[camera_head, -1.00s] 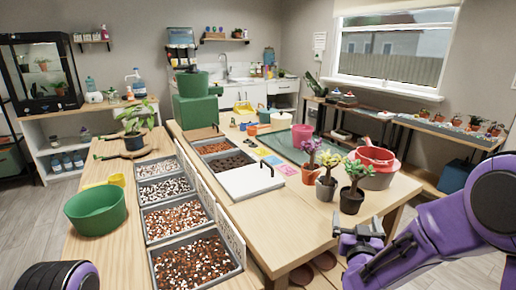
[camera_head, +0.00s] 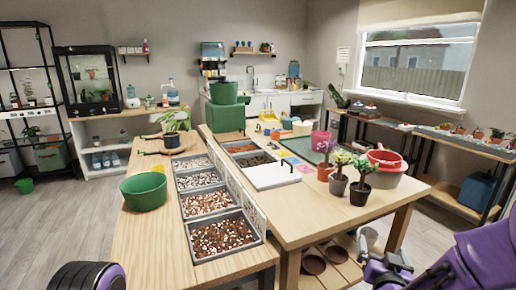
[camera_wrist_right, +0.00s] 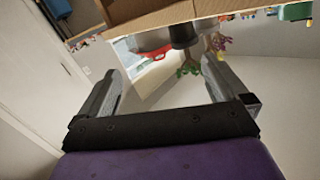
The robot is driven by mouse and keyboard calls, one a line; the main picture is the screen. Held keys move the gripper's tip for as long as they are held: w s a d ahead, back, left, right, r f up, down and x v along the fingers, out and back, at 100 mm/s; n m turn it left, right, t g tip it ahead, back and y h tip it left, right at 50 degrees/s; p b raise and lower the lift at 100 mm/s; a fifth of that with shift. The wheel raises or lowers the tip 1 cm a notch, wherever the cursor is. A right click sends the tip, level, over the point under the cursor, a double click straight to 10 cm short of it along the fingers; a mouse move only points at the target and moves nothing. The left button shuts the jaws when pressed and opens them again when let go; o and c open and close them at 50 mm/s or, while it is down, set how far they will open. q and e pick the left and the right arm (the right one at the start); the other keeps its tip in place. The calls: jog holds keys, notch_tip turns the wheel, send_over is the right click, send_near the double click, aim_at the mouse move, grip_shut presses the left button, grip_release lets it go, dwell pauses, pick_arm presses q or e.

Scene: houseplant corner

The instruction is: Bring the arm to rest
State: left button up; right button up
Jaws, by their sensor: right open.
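My right arm comes in at the lower right of the head view. Its gripper (camera_head: 386,268) hangs past the front right of the wooden table (camera_head: 300,212), with open space around it. In the right wrist view, the gripper (camera_wrist_right: 162,78) is open, its two fingers wide apart with nothing between them. Potted plants and the table show upside down beyond the fingers. My left gripper is out of view; only a dark and purple part of my left arm shows at the bottom left of the head view.
Three small potted plants, including a dark pot (camera_head: 360,193), stand near the table's right end beside a red bowl (camera_head: 384,158). A green bowl (camera_head: 144,191) and gravel trays (camera_head: 222,236) are on the left bench. Pots sit on the low shelf (camera_head: 340,270). Floor is open at left.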

jog(key=s+a+f+m+g+y+p, duration=0.15)
jog(key=s+f+g, duration=0.45)
jog(key=s+f, duration=0.9)
jog(key=s+f+g+p, duration=0.1)
jog(key=s+f+g, duration=0.2)
jog(key=s+f, duration=0.3)
jog(key=s+f+g+p, duration=0.2)
jog(key=s+f, duration=0.4)
jog(key=s, duration=0.8)
jog(key=shift+s+g+y, duration=0.3)
jog(key=shift+g+y, duration=0.05)
jog(key=shift+g, duration=0.55)
jog(key=shift+a+n, duration=0.1)
jog(key=shift+n, duration=0.15)
